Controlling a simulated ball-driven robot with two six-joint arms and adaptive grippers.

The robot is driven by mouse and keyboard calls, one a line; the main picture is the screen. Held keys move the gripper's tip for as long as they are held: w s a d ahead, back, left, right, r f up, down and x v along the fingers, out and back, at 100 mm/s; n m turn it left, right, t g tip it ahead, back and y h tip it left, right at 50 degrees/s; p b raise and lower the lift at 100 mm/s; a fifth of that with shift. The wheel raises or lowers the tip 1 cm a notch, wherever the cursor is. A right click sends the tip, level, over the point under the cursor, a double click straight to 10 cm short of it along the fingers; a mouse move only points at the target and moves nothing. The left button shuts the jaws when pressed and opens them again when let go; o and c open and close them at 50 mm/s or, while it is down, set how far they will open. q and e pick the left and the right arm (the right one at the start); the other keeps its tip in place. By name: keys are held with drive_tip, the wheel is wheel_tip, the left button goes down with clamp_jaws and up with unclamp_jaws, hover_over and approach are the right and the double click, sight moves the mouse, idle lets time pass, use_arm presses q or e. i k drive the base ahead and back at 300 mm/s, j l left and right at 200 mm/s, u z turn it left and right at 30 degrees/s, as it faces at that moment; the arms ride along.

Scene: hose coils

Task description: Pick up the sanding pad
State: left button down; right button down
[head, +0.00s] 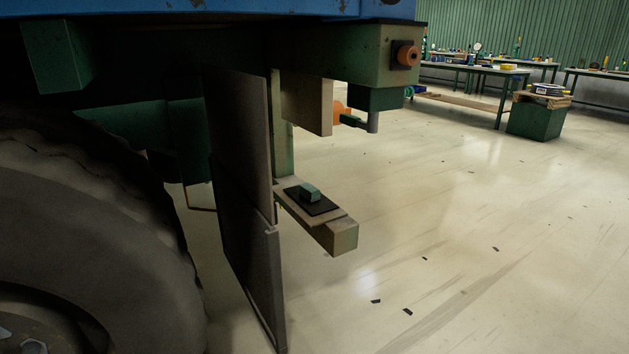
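The beam sticks out low behind a dark hanging flap, under a blue vehicle body. The pad lies flat and nothing touches it from above. I cannot tell for sure that this is the sanding pad. Neither of my grippers shows in the head view.
A large dark tire (90,230) fills the left, and a dark flap (245,190) hangs beside the beam. Open pale floor (480,240) lies to the right; workbenches and a green bin (536,121) stand behind.

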sight(308, 191)
drive_tip(key=i+l+u, duration=0.1)
drive_tip(key=i+l, duration=0.15)
drive_tip(key=i+l+u, duration=0.25)
drive_tip(key=i+l, duration=0.25)
drive_tip(key=l, duration=0.2)
drive_tip(key=i+l+u, duration=0.15)
drive_tip(key=l, duration=0.25)
drive_tip(key=i+l+u, duration=0.1)
drive_tip(key=i+l, duration=0.2)
drive_tip(key=l, duration=0.05)
